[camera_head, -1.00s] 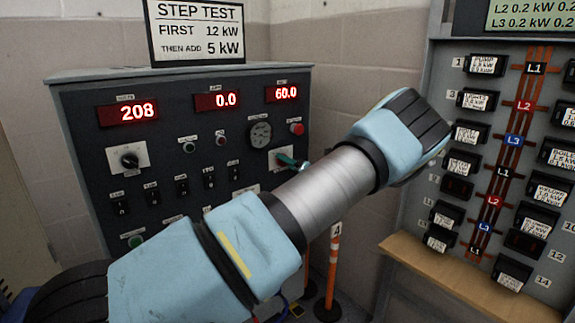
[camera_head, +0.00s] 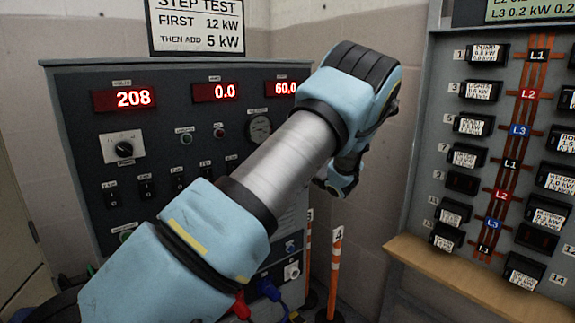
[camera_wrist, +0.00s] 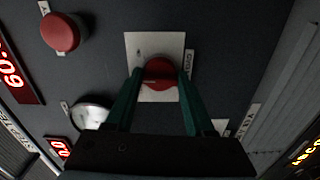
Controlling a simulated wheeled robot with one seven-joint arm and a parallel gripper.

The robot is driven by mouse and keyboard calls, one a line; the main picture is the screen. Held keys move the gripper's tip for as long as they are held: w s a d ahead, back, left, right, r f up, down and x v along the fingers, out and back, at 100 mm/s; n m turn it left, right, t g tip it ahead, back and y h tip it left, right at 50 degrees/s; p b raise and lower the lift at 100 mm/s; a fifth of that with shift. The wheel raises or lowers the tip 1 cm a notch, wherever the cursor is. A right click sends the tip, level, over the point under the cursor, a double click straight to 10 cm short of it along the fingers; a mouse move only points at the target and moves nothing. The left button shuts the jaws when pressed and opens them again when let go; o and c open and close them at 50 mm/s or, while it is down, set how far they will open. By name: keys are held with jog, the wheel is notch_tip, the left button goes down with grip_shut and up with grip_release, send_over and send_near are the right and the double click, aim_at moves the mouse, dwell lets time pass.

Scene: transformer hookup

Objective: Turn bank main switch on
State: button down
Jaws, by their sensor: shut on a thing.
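The dark load-bank panel (camera_head: 80,100) stands at the left in the head view. In the wrist view a red knob (camera_wrist: 160,71) sits on a white square plate (camera_wrist: 134,45) on a dark panel. A label beside it is too blurred to read. My gripper (camera_wrist: 160,78) has green fingers, one on each side of the red knob, and is shut on it. The knob's lower part shows between the fingers. In the head view my arm hides the gripper and this knob.
A red button (camera_wrist: 60,33) and a round gauge (camera_wrist: 90,115) are near the gripper. The panel displays read 208, 0.0 and 60.0. A black rotary knob (camera_head: 124,149) and several toggles are at left. A breaker board (camera_head: 425,150) stands right, with an orange-white post (camera_head: 335,265) between.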

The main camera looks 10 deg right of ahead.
jog(key=m, duration=0.7)
jog(key=shift+m+p, duration=0.3)
jog(key=shift+p, duration=0.05)
jog(key=shift+m, duration=0.3)
jog(key=shift+c, duration=1.3)
grip_release()
jog(key=shift+s, duration=0.1)
jog(key=b+v, duration=0.2)
jog(key=v, duration=0.8)
jog(key=shift+s+d, duration=0.2)
jog(key=shift+s, duration=0.05)
